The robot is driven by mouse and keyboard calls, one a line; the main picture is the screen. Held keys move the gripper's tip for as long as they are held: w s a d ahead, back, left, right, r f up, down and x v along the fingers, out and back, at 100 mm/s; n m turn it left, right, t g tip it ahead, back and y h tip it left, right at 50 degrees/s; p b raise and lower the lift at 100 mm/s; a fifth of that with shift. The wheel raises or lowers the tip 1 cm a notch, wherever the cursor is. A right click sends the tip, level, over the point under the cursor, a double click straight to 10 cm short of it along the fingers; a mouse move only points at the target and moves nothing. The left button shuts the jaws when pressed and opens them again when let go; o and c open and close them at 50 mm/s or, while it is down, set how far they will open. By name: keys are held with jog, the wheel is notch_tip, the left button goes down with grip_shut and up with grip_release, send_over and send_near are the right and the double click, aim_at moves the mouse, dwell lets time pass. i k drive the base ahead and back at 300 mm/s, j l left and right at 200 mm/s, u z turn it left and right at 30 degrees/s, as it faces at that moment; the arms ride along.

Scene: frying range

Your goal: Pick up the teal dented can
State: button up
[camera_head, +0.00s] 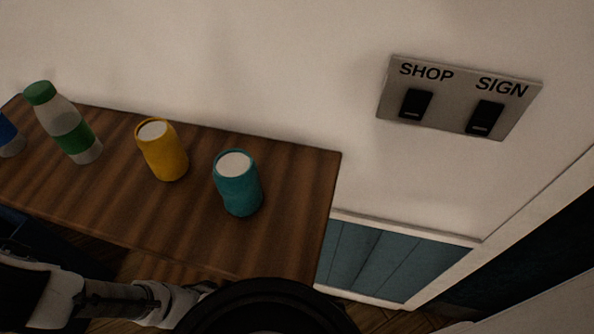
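The teal can (239,186) stands upright on a brown wooden counter (290,190), near its right end. Its top is pale, and its side looks slightly pinched in. My arm shows at the bottom left of the head view, below the counter's front edge. My gripper's fingertips cannot be made out. Nothing touches the can.
A yellow can (163,152) stands left of the teal can, with a gap between them. Further left are a green-capped bottle (69,127) and a partly cut-off blue item (9,137). A wall runs behind; a switch panel (458,97) hangs at right.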

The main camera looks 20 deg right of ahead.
aim_at(236, 176)
jog(key=k+l+u, duration=0.1)
jog(key=l+u, duration=0.35)
jog(key=k+l+u, duration=0.15)
jog(key=l+u, duration=0.3)
jog(key=k+l+u, duration=0.2)
jog(key=u, duration=0.2)
